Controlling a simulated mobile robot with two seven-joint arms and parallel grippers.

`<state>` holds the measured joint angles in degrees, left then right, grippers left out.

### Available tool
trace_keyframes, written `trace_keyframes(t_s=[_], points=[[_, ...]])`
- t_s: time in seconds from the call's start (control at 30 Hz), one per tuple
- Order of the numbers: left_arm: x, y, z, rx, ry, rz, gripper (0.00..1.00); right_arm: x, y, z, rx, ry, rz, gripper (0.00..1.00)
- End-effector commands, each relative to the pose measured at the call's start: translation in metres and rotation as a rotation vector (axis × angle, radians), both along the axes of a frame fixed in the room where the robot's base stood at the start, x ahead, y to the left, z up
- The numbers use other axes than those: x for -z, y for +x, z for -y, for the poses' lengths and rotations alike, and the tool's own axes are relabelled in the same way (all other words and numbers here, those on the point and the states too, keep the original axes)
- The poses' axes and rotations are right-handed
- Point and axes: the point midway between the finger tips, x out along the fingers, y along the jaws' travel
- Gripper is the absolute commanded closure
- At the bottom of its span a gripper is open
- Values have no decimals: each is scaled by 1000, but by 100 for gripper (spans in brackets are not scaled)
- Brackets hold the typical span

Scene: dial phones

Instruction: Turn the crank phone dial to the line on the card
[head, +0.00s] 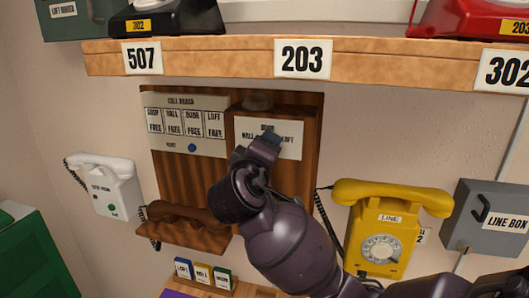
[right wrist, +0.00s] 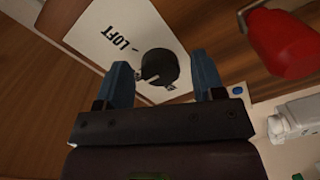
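The crank phone is a brown wooden box (head: 310,128) on a wooden wall panel, with a white dial card (head: 285,148) on its front. In the head view my right gripper (head: 270,137) is in front of this card and hides part of it. In the right wrist view the card (right wrist: 108,22) reads LOFT beside a round black dial knob (right wrist: 158,68). My right gripper's two blue fingers (right wrist: 161,66) are apart, one on each side of the knob; I cannot tell whether they touch it. The knob's pointer direction is unclear. My left gripper is not in view.
A call board (head: 185,101) hangs left of the box, above a brown handset (head: 187,220). A yellow phone (head: 383,235) is at right, a white phone (head: 108,188) at left. Small line cards (head: 203,274) stand below. A red rounded part (right wrist: 285,42) is near the right finger.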

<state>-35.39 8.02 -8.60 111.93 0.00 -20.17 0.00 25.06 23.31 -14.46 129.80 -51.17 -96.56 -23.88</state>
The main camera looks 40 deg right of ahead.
Motion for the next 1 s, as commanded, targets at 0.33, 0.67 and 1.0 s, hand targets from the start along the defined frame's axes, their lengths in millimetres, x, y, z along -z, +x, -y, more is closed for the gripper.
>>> trace_keyframes(t_s=[0.33,0.67,1.0], points=[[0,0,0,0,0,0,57,0,-2,-2,0,1,2,35],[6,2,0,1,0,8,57,1,-33,-39,-4,4,4,35],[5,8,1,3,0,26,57,1,-65,-76,0,2,1,35]])
